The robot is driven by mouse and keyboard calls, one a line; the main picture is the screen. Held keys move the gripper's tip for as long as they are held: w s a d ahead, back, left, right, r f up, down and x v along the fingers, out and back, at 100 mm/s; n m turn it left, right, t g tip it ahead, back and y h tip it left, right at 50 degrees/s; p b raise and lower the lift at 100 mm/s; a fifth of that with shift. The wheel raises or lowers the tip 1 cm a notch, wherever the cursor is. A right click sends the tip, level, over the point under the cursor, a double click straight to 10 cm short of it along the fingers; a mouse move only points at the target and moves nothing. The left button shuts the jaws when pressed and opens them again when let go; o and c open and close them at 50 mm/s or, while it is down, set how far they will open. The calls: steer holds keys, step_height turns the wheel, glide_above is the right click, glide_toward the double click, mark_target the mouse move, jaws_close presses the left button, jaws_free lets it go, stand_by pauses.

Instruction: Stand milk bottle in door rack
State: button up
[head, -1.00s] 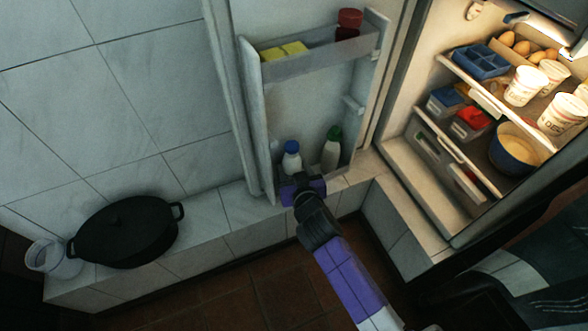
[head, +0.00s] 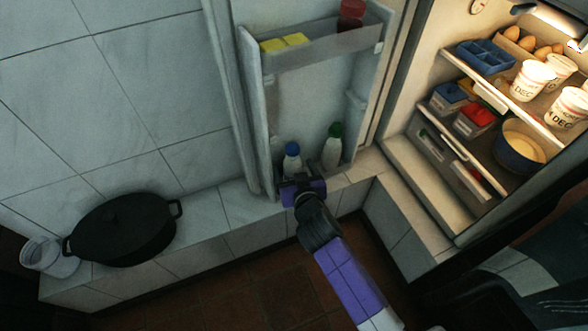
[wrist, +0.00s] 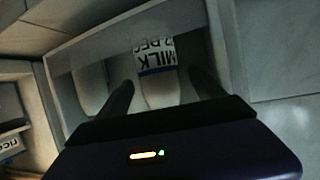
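The milk bottle (head: 291,163), white with a blue cap, stands in the low rack of the open fridge door (head: 262,130). In the wrist view its label reads MILK (wrist: 157,57), upside down in the picture. My gripper (head: 302,183) is at the front of this rack, just below the bottle in the head view. In the wrist view my gripper (wrist: 162,92) is open, with one finger on each side of the bottle and gaps showing. The bottle's base is hidden in the head view.
A green-capped bottle (head: 332,147) stands to the right in the same rack. The open fridge with cups and boxes is at right. A black pot (head: 122,228) sits on the tiled ledge at left.

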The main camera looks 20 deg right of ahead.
steer(key=shift+s+f, duration=0.1)
steer(key=shift+f, duration=0.05)
steer(key=p+v, duration=0.2)
steer(key=v, duration=0.5)
steer(key=shift+s+r, duration=0.3)
steer(key=s+r+n+y, duration=0.2)
steer(key=s+r, duration=0.1)
steer(key=s, duration=2.1)
steer(key=s+d+r+t, duration=0.1)
steer(key=s+r, duration=1)
steer(key=r, duration=0.1)
step_height(320, 180, up, 27)
steer(key=p, duration=2.7)
steer(key=shift+d, duration=0.2)
